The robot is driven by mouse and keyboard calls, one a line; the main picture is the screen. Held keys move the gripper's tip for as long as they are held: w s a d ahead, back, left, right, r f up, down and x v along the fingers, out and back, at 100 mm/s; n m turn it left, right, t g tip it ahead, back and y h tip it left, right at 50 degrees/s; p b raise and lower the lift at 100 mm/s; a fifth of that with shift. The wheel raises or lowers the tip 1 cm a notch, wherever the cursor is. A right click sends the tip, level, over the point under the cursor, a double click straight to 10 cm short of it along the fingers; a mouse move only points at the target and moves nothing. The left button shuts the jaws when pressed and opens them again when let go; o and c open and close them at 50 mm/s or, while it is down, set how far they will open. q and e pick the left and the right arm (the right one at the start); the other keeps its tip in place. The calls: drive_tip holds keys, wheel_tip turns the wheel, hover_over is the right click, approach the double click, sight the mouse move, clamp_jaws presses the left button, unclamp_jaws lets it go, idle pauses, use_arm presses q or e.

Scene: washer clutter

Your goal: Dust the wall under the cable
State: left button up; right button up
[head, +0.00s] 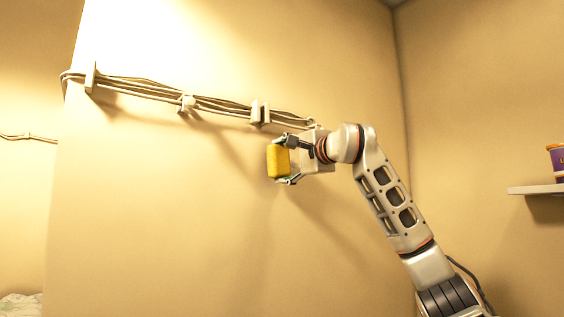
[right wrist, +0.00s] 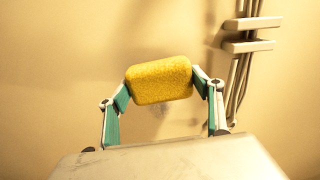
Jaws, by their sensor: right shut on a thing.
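My right gripper (head: 287,160) is shut on a yellow sponge (head: 278,161) and holds it at the wall (head: 180,210), just below the right end of the cable bundle (head: 225,105). In the right wrist view the sponge (right wrist: 159,80) sits between the two green-padded fingers, slightly tilted. A faint dark smudge (right wrist: 162,108) shows on the wall beside the sponge's lower edge. I cannot tell whether the sponge touches the wall. The cable (right wrist: 240,75) runs right of the gripper in the right wrist view. My left gripper is not in view.
Pale clips (head: 260,112) hold the cables and stick out from the wall close above the gripper. A shelf (head: 540,189) with a purple tub (head: 557,161) is on the right wall. The wall left of the sponge and below the cable is clear.

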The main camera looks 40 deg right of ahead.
drive_tip(key=shift+w+d+p, duration=0.15)
drive_tip(key=shift+w+p, duration=0.55)
drive_tip(key=shift+w, duration=0.2)
idle(0.3)
drive_tip(key=shift+s+d+p, duration=0.15)
drive_tip(key=shift+d+p, duration=0.4)
drive_tip(key=shift+d, duration=0.4)
drive_tip(key=shift+s+d+p, duration=0.15)
drive_tip(key=shift+d+p, duration=0.35)
drive_tip(key=shift+d, duration=0.55)
drive_tip(key=shift+d, duration=0.15)
drive_tip(key=shift+d+p, duration=0.45)
drive_tip(key=shift+d, duration=0.45)
drive_tip(key=shift+s+d, duration=0.2)
drive_tip(key=shift+d, duration=1.25)
drive_tip(key=shift+s+d, duration=0.15)
drive_tip(key=shift+d, duration=1.3)
drive_tip(key=shift+a, duration=0.1)
drive_tip(key=shift+w+a, duration=0.25)
drive_tip(key=shift+a, duration=1.75)
drive_tip(key=shift+w+a, duration=0.2)
drive_tip(key=shift+a, duration=1.8)
